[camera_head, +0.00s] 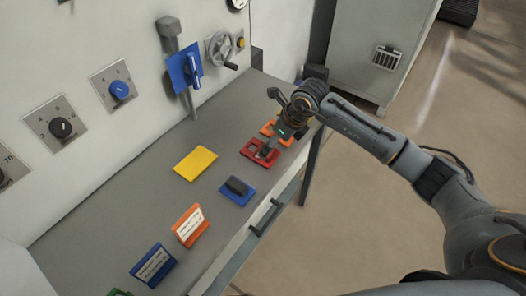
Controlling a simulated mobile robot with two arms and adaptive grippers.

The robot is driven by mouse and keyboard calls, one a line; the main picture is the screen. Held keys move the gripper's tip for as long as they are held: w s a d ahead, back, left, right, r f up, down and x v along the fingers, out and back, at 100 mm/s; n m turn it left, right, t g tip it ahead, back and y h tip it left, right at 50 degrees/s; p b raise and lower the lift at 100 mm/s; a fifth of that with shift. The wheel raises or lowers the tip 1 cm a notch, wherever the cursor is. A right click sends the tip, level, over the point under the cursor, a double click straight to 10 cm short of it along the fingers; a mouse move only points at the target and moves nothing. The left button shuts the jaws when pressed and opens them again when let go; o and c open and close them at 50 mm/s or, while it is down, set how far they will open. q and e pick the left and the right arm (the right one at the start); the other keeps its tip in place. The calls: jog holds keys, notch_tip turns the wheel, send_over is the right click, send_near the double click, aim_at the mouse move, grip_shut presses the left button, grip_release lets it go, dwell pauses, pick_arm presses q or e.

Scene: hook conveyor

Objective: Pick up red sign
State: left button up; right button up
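The red sign (249,148) lies flat near the right end of the grey tabletop, between a blue piece and an orange piece. My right gripper (269,149) reaches in from the right and is low over the red sign, at its right part. The gripper covers some of the sign. Its fingers are small and dark here, so I cannot tell whether they are open or shut, or touching the sign. My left gripper is not in view.
A blue piece with a dark handle (237,191), a yellow plate (195,164), an orange sign (190,225) and a blue sign (153,265) lie on the tabletop (110,215). An orange piece (283,137) is just beyond the red sign. The wall panel (60,75) has knobs and a handwheel (221,48).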

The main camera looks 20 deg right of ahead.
jog(key=shift+a+p+x, duration=0.1)
jog(key=shift+p+x, duration=0.3)
jog(key=shift+x, duration=1.2)
jog(key=shift+a+p+x, duration=0.15)
jog(key=shift+p+x, duration=0.25)
jog(key=shift+x, duration=1.15)
jog(key=shift+w+r, duration=0.1)
jog(key=shift+w, duration=0.05)
jog(key=shift+c, duration=0.4)
jog(key=c, duration=1.3)
jog(key=shift+r, duration=0.1)
jog(key=shift+r+b, duration=0.4)
jog(key=shift+r, duration=0.15)
jog(key=s+a+r+b, duration=0.1)
jog(key=s+r, duration=0.3)
jog(key=s+a+r+b, duration=0.1)
jog(key=s+r, duration=0.3)
jog(key=s, duration=0.1)
jog(key=s+a+r+b, duration=0.1)
jog(key=s+r+b, duration=0.1)
jog(key=s+r, duration=0.2)
jog(key=shift+s+a, duration=0.25)
jog(key=shift+a, duration=0.15)
